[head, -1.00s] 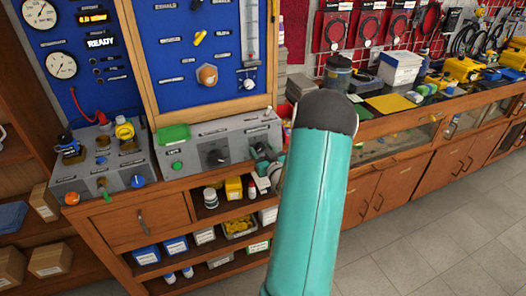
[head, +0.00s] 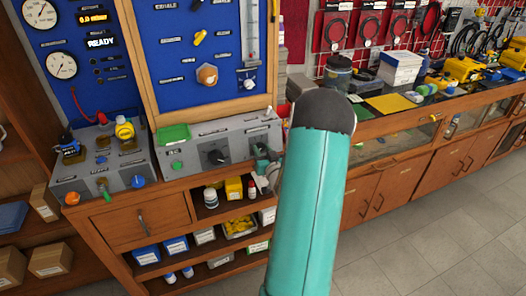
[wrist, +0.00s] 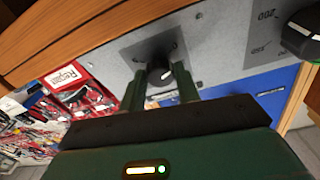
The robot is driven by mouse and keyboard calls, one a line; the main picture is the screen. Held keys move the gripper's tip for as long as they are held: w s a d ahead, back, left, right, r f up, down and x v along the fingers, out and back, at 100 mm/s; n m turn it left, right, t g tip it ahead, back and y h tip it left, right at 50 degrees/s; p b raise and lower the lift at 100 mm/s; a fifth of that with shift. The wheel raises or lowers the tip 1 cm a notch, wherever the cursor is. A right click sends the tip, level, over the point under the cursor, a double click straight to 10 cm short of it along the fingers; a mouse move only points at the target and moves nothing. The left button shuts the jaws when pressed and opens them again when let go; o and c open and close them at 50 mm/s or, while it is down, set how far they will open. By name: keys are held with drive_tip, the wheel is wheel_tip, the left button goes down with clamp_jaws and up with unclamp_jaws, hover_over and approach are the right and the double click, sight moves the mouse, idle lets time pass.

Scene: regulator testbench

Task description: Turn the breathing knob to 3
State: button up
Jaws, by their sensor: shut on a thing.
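The breathing knob appears to be the small dark knob with a white pointer mark (wrist: 160,74) on the grey panel; its printed scale is too small and partly hidden to read. My gripper (wrist: 160,86) has one finger on each side of this knob and is shut on it. In the head view my gripper (head: 262,158) is at the right end of the grey control box (head: 190,162), and the knob is hidden there behind it.
A larger black knob (head: 217,157) sits beside it on the same panel and shows at the wrist view's right edge (wrist: 303,36). A green tray (head: 174,133) lies on the box's left top. Shelves with bottles and boxes (head: 233,189) are below.

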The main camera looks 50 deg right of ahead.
drive_tip(key=m, duration=0.4)
drive_tip(key=m+g+h, duration=0.1)
drive_tip(key=m, duration=0.3)
drive_tip(key=shift+a+r+g, duration=0.1)
drive_tip(key=shift+a+g, duration=0.05)
drive_tip(key=shift+g, duration=0.15)
drive_tip(key=m+g, duration=0.1)
drive_tip(key=m, duration=0.7)
drive_tip(key=shift+w+r+g, duration=0.1)
drive_tip(key=shift+r+g, duration=0.05)
drive_tip(key=shift+g, duration=0.25)
drive_tip(key=m, duration=0.6)
drive_tip(key=shift+r+g+y, duration=0.1)
drive_tip(key=shift+g+y, duration=0.2)
drive_tip(key=shift+g, duration=0.1)
drive_tip(key=m+y, duration=0.1)
drive_tip(key=m, duration=0.3)
drive_tip(key=shift+m+y, duration=0.3)
drive_tip(key=shift+m, duration=0.9)
drive_tip(key=o, duration=1)
drive_tip(key=shift+r, duration=0.1)
